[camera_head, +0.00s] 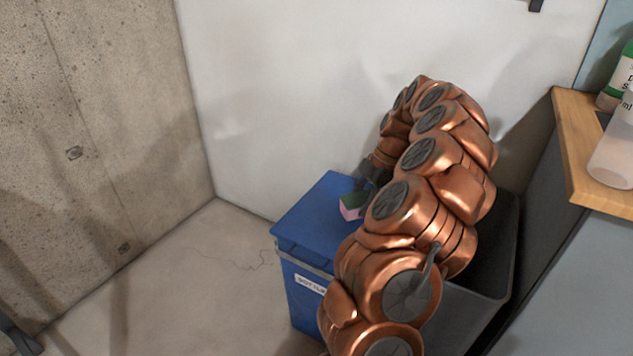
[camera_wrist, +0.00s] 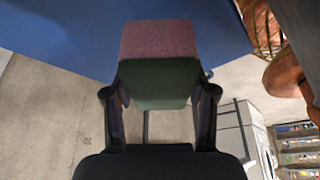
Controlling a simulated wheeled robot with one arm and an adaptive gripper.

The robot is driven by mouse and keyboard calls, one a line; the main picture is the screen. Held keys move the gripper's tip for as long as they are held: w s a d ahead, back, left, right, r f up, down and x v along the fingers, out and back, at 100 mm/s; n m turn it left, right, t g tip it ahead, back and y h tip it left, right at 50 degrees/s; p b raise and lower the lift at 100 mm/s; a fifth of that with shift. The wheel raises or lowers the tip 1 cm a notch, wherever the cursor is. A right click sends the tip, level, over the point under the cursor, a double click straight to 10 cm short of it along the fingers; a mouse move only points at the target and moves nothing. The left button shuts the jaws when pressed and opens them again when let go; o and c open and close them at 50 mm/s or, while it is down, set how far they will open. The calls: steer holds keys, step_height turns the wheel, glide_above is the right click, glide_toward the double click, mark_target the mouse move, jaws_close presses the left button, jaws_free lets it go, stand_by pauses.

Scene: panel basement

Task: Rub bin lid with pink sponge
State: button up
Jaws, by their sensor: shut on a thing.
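The pink sponge (camera_head: 351,207) has a dark green layer on one side. In the head view it is at the blue bin lid (camera_head: 318,212), near the lid's right part. In the wrist view the sponge (camera_wrist: 158,42) is between the fingers, pink end against the blue lid (camera_wrist: 75,38). My gripper (camera_head: 373,180) is shut on the sponge; its fingers also show in the wrist view (camera_wrist: 160,95). The exact contact between sponge and lid is hard to tell. My arm hides the right part of the lid.
A grey open bin (camera_head: 475,310) stands right of the blue bin (camera_head: 303,290). A wooden-topped counter (camera_head: 572,140) with bottles is at the right. A white wall (camera_head: 290,90) is close behind. The floor (camera_head: 190,280) at left is clear.

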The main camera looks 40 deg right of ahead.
steer(key=shift+r+p, duration=0.45)
steer(key=shift+r, duration=1.2)
